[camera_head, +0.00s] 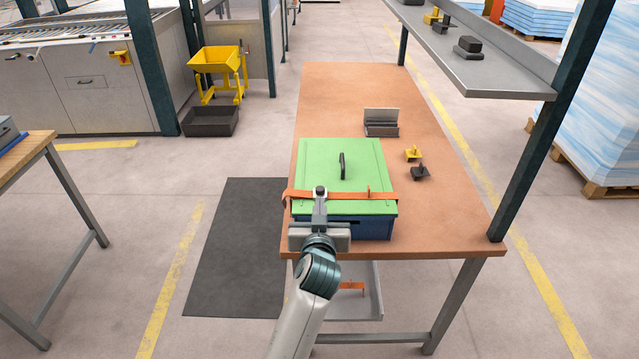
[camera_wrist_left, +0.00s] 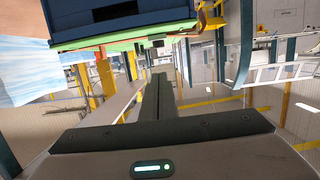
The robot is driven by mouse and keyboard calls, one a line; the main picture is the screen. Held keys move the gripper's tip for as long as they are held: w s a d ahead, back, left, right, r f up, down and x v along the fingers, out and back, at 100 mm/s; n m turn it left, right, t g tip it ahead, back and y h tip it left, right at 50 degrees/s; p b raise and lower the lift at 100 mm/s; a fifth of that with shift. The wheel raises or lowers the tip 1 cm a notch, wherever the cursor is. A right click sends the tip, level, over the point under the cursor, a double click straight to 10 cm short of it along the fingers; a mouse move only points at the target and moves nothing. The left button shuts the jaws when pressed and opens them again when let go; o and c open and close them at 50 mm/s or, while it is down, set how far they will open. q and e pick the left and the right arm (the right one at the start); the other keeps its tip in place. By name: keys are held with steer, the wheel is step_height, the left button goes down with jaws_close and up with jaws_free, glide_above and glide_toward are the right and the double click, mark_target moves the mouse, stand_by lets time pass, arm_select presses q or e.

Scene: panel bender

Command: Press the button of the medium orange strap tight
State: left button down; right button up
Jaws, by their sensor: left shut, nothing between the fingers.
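An orange strap (camera_head: 298,195) runs across the front of the green lid (camera_head: 365,152) of a blue box (camera_head: 372,229). A small upright orange piece (camera_head: 369,190) stands on it to the right; I cannot tell whether this is the button. My left gripper (camera_head: 320,191) is shut and empty, its fingertips at the strap left of that piece. It hides part of the strap; contact cannot be told. In the left wrist view, the shut fingers (camera_wrist_left: 157,90) show below the box (camera_wrist_left: 120,22), and orange (camera_wrist_left: 210,20) shows at the box's right. My right gripper is out of view.
A black handle (camera_head: 342,166) stands on the lid. A grey holder (camera_head: 381,122), a yellow piece (camera_head: 413,154) and a black piece (camera_head: 420,172) sit on the table (camera_head: 440,215). Another orange item (camera_head: 352,287) lies below it. The table's far part is clear.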

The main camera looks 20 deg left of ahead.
arm_select(q)
steer(key=shift+w+a+r, duration=0.1)
steer(key=shift+a+r, duration=0.05)
steer(key=shift+r, duration=0.7)
steer(key=shift+w, duration=0.1)
steer(key=p, duration=0.4)
glide_above(319, 192)
steer(key=s, duration=0.3)
steer(key=shift+w+d+f, duration=0.2)
steer(key=shift+d+f, duration=0.2)
steer(key=shift+f, duration=0.4)
step_height(319, 192, down, 2)
steer(key=shift+f+p, duration=0.25)
steer(key=shift+p, duration=0.3)
steer(key=shift+w+f, duration=0.1)
steer(key=shift+f, duration=0.8)
